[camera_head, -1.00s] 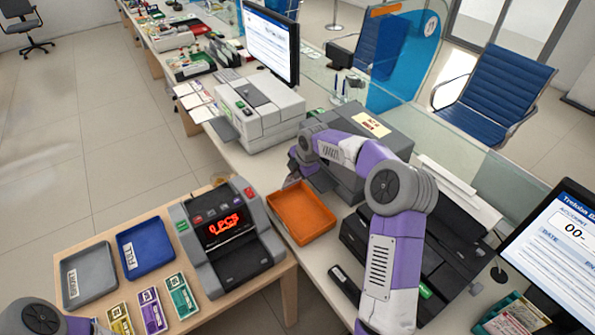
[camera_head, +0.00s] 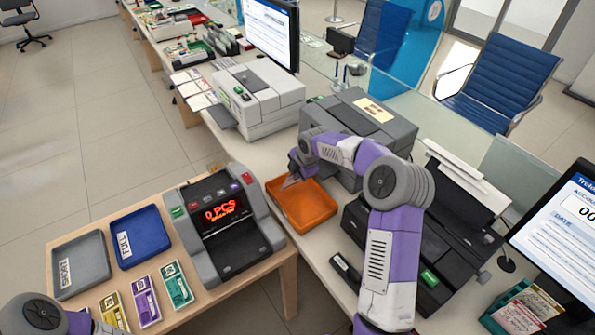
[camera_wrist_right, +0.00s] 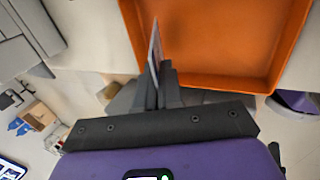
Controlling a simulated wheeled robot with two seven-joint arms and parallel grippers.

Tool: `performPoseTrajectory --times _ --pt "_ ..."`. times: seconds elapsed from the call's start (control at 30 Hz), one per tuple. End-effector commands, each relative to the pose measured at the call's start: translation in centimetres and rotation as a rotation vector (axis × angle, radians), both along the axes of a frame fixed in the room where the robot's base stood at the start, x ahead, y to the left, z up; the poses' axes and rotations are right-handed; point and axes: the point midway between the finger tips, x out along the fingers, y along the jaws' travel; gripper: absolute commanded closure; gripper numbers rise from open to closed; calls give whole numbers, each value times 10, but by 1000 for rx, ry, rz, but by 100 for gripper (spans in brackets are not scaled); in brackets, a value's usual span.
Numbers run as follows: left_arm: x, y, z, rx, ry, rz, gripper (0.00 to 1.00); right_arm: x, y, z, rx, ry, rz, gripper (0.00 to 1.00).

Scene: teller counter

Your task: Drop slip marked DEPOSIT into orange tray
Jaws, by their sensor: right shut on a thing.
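The orange tray (camera_head: 318,213) lies on the counter, right of the banknote counting machine, and looks empty. My right gripper (camera_head: 294,172) is at the tray's far left corner. It is shut on a thin pale slip (camera_head: 290,182) that hangs down over the tray's edge area. In the right wrist view, the slip (camera_wrist_right: 154,45) stands edge-on between the fingers (camera_wrist_right: 160,80), in front of the orange tray (camera_wrist_right: 215,40). No marking on the slip can be read. Of my left arm, only a rounded part shows at bottom left; its gripper is out of frame.
The counting machine (camera_head: 228,225) stands left of the tray. Grey (camera_head: 80,264) and blue (camera_head: 141,237) trays and several banknote bundles lie on the wooden table. A grey box-shaped machine (camera_head: 357,125) stands behind the tray, and a black printer (camera_head: 435,228) stands to its right.

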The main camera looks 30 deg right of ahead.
Motion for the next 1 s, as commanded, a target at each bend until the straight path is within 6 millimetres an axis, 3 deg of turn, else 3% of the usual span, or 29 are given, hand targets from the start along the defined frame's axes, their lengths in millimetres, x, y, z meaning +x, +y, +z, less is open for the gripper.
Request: performPoseTrajectory --times 0.27,0.5,1.0 --pt "0 0 -1 0 0 0 66 0 0 -1 0 -1 0 100" --pt "0 0 -1 0 0 0 66 0 0 -1 0 0 0 64" --pt "0 0 -1 0 0 0 66 0 0 -1 0 -1 0 64"
